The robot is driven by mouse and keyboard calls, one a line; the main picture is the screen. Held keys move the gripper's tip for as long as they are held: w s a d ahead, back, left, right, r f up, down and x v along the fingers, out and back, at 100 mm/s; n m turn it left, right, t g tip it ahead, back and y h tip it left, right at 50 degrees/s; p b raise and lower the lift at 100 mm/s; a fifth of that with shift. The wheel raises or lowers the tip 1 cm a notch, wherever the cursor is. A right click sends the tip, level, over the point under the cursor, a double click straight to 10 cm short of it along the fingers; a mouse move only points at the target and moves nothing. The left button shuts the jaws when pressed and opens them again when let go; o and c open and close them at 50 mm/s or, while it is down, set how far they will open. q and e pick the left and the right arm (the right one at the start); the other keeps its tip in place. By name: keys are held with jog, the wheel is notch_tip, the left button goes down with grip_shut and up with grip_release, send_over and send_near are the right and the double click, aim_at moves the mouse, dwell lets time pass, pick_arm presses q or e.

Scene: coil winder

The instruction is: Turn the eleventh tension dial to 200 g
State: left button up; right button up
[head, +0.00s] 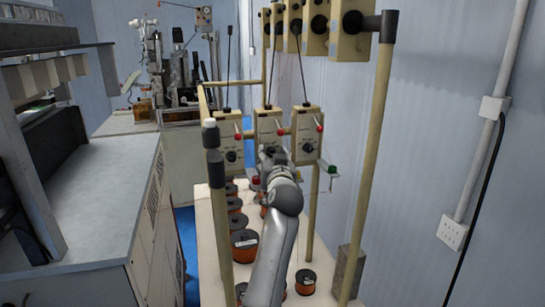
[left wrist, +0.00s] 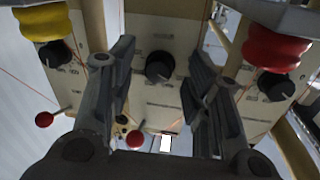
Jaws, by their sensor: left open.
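Beige tension boxes with black dials hang in a row on the wooden frame; in the head view I see a left box (head: 226,138), a middle box (head: 270,124) and a right box (head: 307,122). My left gripper (head: 268,158) is in front of the middle box and hides its dial there. In the left wrist view the left gripper (left wrist: 162,98) is open, with a black dial (left wrist: 160,67) showing between and beyond its fingers. Contact cannot be told. Other dials show at left (left wrist: 55,53) and right (left wrist: 273,86). Dial numbers are too small to read.
Red-knobbed levers (left wrist: 135,138) are close around the fingers. Yellow (left wrist: 45,22) and red (left wrist: 275,48) round parts flank the gripper. Wire spools (head: 244,245) stand on the table below. A wooden post (head: 312,212) is right of my arm.

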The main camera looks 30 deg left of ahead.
pick_arm(q)
grip_shut()
jog(key=shift+m, duration=0.5)
grip_release()
jog(key=v, duration=0.7)
jog(key=shift+s+d, duration=0.2)
dwell(0.5)
